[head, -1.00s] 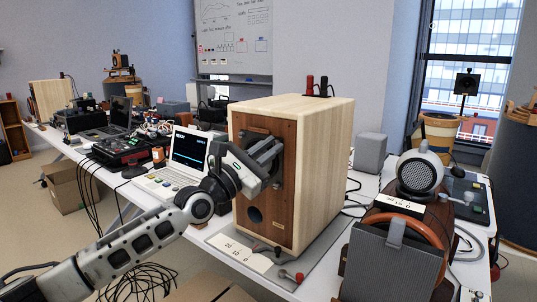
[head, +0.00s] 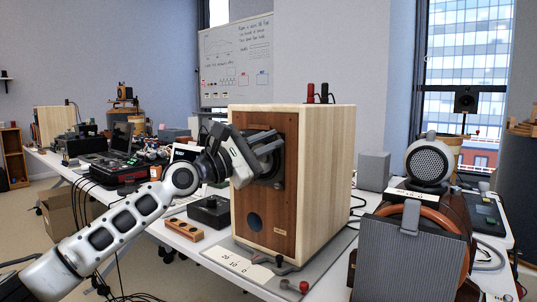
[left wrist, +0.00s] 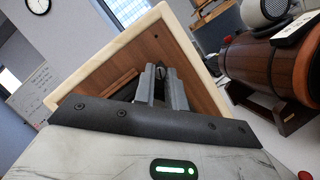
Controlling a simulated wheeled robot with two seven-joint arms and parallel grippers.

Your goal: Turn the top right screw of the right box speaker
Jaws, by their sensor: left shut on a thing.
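The right box speaker (head: 322,190) is a pale wooden cabinet with a brown front and a dark round driver. It stands upright on a grey mat. My left gripper (head: 280,145) is at the upper right part of the driver's rim, pressed close to the front panel. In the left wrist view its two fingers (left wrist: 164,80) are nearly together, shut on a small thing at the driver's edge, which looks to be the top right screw. The fingers mostly hide it. Another wooden box speaker (head: 53,119) stands far left. My right gripper is not in view.
A black box (head: 210,211) and a wooden block with knobs (head: 185,230) lie on the table left of the speaker. Right of it stand a grey box (head: 374,170), a round white-rimmed speaker (head: 429,162) and a grey panel (head: 408,255). A scale card (head: 240,262) lies in front.

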